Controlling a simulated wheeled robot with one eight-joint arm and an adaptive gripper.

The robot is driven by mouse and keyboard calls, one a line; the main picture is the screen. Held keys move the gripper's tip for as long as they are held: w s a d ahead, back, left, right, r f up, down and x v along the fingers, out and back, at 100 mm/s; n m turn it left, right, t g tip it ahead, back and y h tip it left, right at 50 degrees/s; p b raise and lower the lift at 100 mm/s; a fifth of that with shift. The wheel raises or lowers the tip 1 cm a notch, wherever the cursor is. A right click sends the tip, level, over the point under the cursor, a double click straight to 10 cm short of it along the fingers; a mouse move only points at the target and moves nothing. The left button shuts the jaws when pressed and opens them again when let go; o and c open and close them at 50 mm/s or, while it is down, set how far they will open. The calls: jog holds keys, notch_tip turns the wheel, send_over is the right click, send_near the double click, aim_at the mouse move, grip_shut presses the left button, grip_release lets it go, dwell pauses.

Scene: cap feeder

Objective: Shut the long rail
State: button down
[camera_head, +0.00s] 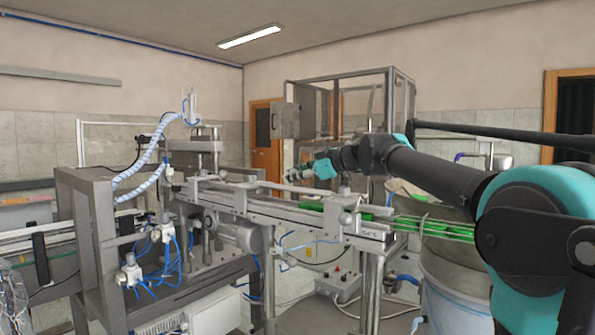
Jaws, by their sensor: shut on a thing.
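The long rail (262,184) is a thin pale bar running along the top of the metal cap track (300,214), in the middle of the picture. My arm reaches in from the right, and my gripper (297,174) is at its far end, just above the rail. The gripper is small and dark here. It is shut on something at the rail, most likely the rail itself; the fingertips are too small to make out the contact. I cannot tell the rail's exact angle to the track.
A grey machine frame (97,235) with blue hoses stands at the left. A tall framed cabinet (400,95) stands behind the track.

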jog(key=shift+s+a+f+n+t+h, duration=0.25)
jog(key=shift+s+f+n+t, duration=0.15)
jog(key=shift+f+n, duration=0.35)
jog(key=shift+s+a+f+n+t+h, duration=0.15)
jog(key=shift+s+a+f+n+t, duration=0.2)
jog(key=shift+f+n, duration=0.4)
jog(key=shift+s+d, duration=0.1)
jog(key=c, duration=1.2)
grip_release()
jog(key=shift+r, duration=0.1)
jog(key=v, duration=1.2)
jog(key=shift+r, duration=0.1)
